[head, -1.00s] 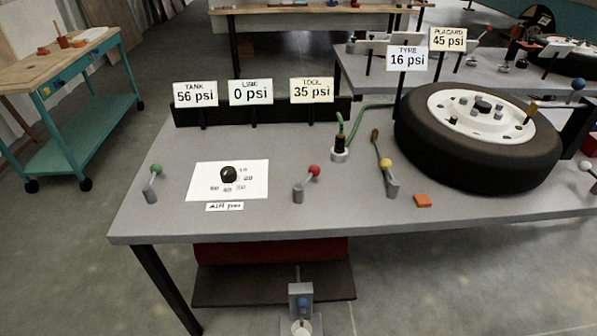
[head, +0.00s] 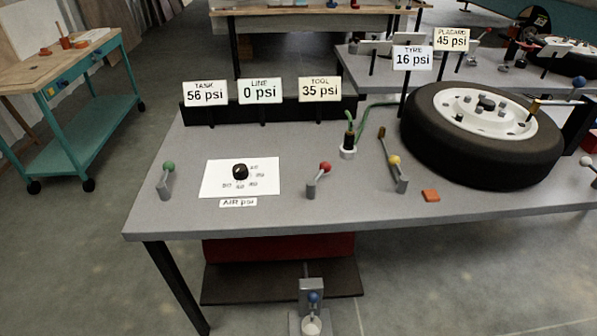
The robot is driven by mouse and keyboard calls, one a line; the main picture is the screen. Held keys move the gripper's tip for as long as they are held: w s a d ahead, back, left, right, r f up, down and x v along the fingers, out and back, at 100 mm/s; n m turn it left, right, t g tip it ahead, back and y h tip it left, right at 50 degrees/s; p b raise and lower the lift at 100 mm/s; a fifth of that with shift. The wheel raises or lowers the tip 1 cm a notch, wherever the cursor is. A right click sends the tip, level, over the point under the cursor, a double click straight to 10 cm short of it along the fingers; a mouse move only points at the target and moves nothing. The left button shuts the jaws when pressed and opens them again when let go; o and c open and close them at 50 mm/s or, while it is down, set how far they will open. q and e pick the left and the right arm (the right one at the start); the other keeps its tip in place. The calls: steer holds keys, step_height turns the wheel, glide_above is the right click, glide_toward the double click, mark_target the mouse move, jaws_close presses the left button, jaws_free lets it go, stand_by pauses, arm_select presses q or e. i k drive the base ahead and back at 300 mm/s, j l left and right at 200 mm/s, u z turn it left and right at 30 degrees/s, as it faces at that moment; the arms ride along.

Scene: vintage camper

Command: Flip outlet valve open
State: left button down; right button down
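Several small lever valves with coloured ball knobs stand on the grey workbench (head: 290,215): a green-knobbed lever (head: 167,178) at the left, a red-knobbed lever (head: 319,180) in the middle and a yellow-knobbed lever (head: 398,173) to its right. A blue-knobbed lever (head: 313,299) sits low in front of the bench. No readable label tells which one is the outlet valve. The signs read tank (head: 205,93) 56 psi, line (head: 260,91) 0 psi and tool (head: 320,89) 35 psi. Neither of my grippers is in view.
A black dial (head: 240,172) sits on a white card between the green and red levers. A wheel (head: 481,135) lies on the bench's right side, near an orange block (head: 431,196). A teal cart (head: 70,139) stands at the left, with open floor between.

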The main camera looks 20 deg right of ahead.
mark_target(326, 167)
steer(key=k+j, duration=0.1)
steer(key=j, duration=1.3)
steer(key=k+u, duration=0.05)
steer(key=k, duration=0.05)
